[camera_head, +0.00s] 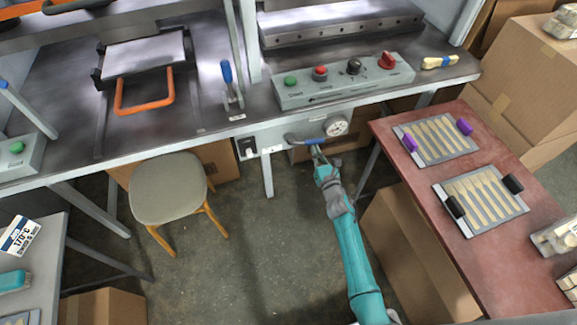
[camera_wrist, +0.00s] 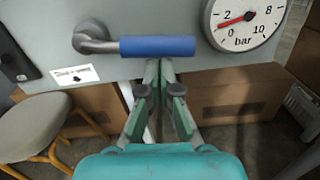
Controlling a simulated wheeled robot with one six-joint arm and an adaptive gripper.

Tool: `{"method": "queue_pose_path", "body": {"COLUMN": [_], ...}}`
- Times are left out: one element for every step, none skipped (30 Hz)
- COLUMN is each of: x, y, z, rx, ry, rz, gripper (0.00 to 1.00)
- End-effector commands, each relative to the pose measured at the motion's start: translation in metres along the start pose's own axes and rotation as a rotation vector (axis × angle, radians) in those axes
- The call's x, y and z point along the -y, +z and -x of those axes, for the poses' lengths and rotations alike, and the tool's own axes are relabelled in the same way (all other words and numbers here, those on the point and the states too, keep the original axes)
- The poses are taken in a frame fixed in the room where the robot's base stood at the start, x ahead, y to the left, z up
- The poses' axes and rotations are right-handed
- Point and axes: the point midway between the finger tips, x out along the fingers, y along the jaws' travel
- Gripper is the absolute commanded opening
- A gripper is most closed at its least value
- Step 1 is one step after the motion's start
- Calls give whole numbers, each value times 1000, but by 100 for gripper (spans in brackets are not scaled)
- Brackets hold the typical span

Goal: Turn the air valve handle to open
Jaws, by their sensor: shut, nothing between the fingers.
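The air valve handle has a blue grip (camera_wrist: 157,46) on a grey metal lever and pivot (camera_wrist: 92,38) at its left end. It lies horizontally on the grey panel under the press table's front edge. It also shows small in the head view, with its blue grip (camera_head: 310,142) left of the gauge. My gripper (camera_wrist: 160,70) is shut and empty. My gripper (camera_head: 317,151) partly covers the area under the handle in the head view.
A pressure gauge (camera_wrist: 241,20) sits right of the handle, its red needle near the low end. A label (camera_wrist: 75,76) with a down arrow is below the pivot. A stool (camera_head: 167,188) stands left, a red-brown table (camera_head: 400,128) right. Cardboard boxes (camera_wrist: 233,98) are behind.

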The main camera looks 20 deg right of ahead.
Motion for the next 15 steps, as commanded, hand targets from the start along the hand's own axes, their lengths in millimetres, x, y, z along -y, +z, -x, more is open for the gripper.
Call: {"method": "queue_pose_path", "body": {"x": [0,0,0,0,0,-1,-1,-1,-1,-1,-1,-1,-2,-2,-2], "y": [4,5,6,7,8,9,10,11,12,12,13,13,14,14,14], "z": [0,0,-1,-1,-1,-1,-1,-1,-1,-1,-1,-1,-1,-1,-1], "rx": [3,2,2,2,1,1,2,2,2,1,1,1,1,1,1], "ry": [1,2,3,4,4,5,6,6,7,7,7,8,8,8,8], "rz": [28,45,65,79,91,106,116,125,137,144,150,156,160,163,165], "gripper": [0,0,0,0,0,0,0,0,0,0,0,0,0,0,0]}}
